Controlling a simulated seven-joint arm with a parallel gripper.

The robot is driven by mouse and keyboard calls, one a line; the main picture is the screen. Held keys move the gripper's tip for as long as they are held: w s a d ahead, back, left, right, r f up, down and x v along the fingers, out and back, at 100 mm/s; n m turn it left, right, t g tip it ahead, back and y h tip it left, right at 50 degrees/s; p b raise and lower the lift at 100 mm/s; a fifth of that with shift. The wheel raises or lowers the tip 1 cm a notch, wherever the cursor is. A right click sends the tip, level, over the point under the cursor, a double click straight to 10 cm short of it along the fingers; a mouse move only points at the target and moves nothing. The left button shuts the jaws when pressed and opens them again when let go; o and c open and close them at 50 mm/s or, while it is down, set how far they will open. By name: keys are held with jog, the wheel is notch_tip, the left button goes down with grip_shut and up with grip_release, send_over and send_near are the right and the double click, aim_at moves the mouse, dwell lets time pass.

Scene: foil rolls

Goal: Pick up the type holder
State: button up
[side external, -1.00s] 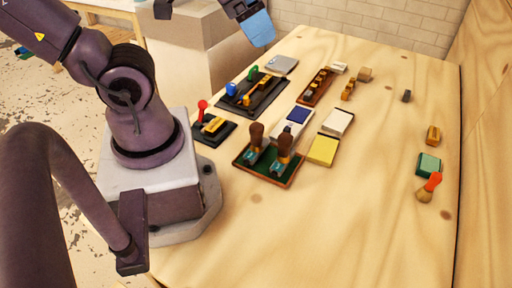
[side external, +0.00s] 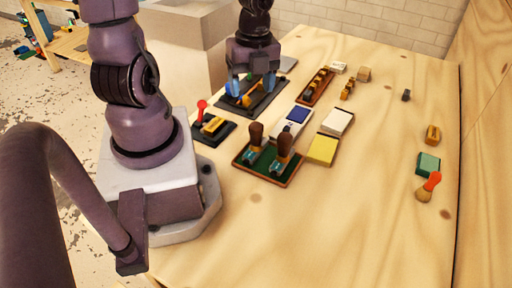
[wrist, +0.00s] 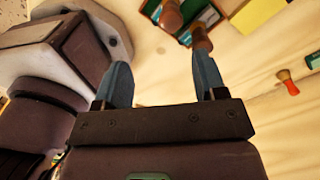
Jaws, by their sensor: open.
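I cannot tell for sure which piece is the type holder. Two upright tools with brown handles, left (side external: 256,133) and right (side external: 285,143), stand in a green-lined tray (side external: 248,164). Their handles also show at the top of the wrist view, left (wrist: 171,16) and right (wrist: 201,38). My gripper (side external: 251,84), with blue fingers, is open and pointing down. In the side view it appears over the black tray (side external: 248,113) behind them, partly hiding its contents. In the wrist view the fingers (wrist: 160,62) are spread with nothing visibly held.
A red-knobbed tool (side external: 202,106) stands left of the green-lined tray. A yellow pad (side external: 322,149), a white pad (side external: 337,122) and a blue pad (side external: 298,114) lie right of it. A teal block (side external: 428,163) and a brush (side external: 428,187) lie far right. The table between is bare.

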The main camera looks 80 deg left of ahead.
aim_at(256, 126)
jog(key=shift+w+d+f+m+t, duration=0.15)
jog(key=shift+w+f+m, duration=0.1)
jog(key=shift+f+m, duration=1.2)
jog(key=shift+w+d+f+m+t, duration=0.1)
jog(key=shift+w+f+m, duration=0.1)
jog(key=shift+f+m, duration=1.25)
jog(key=shift+w+d+f+m+t, duration=0.2)
jog(key=shift+f+m, duration=0.7)
jog(key=shift+m, duration=1)
jog(key=shift+s+a+f, duration=0.1)
jog(key=shift+f, duration=1.35)
jog(key=shift+s+a+f, duration=0.1)
jog(key=shift+f, duration=1.3)
grip_shut()
